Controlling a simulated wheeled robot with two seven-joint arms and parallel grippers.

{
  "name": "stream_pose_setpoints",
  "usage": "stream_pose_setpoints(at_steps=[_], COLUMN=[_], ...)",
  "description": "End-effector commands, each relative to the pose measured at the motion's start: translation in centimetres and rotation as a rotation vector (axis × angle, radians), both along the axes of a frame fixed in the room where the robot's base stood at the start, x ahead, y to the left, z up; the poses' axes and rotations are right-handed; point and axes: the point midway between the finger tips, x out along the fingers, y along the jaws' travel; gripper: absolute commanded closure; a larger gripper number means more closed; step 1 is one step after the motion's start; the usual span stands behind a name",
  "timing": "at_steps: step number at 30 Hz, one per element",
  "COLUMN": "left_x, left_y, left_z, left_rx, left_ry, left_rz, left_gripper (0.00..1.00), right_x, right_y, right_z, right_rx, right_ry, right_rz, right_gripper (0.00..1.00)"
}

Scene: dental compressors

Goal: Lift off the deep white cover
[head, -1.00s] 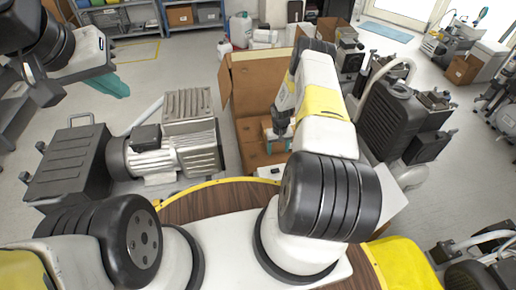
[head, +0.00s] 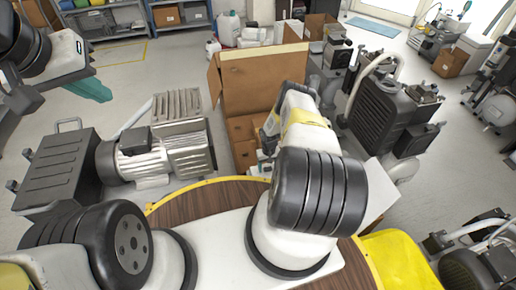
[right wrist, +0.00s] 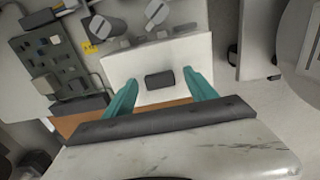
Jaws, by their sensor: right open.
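A white, flat-faced part (right wrist: 150,66), which looks like the deep white cover, shows in the right wrist view with a short dark handle (right wrist: 160,80) on it. My right gripper (right wrist: 161,95) is open, its two teal fingers apart on either side of the handle in the picture. I cannot tell whether they touch the cover. In the head view my right arm hides most of that hand. A white panel (head: 380,190) shows right of that arm; I cannot tell whether it is the same cover. My left gripper (head: 88,90) is at the upper left, away from everything, its opening unclear.
An open cardboard box (head: 262,85) stands ahead of my right arm. A grey compressor (head: 150,150) and a dark ribbed case (head: 62,168) lie to the left. A dark compressor (head: 385,108) stands to the right. Open floor (head: 130,75) lies beyond the left machines.

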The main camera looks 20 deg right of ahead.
Motion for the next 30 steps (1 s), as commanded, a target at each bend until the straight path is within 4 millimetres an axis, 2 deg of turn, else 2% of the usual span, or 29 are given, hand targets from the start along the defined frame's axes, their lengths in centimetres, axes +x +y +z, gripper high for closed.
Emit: stream_pose_setpoints(at_steps=[4, 14, 26, 30], left_x=[0.0, 0.0, 0.0, 0.0], left_y=[0.0, 0.0, 0.0, 0.0], left_z=[0.0, 0.0, 0.0, 0.0], left_rx=[0.0, 0.0, 0.0, 0.0], left_ry=[0.0, 0.0, 0.0, 0.0], left_rz=[0.0, 0.0, 0.0, 0.0], left_gripper=[1.0, 1.0, 1.0, 1.0], right_x=[0.03, 0.02, 0.06, 0.18], right_y=[-0.01, -0.01, -0.02, -0.06], right_z=[0.05, 0.07, 0.15, 0.76], right_rx=[0.0, 0.0, 0.0, -0.001], right_ry=[0.0, 0.0, -0.001, -0.002], right_rz=[0.0, 0.001, 0.001, 0.002], right_gripper=[0.35, 0.99, 1.0, 1.0])
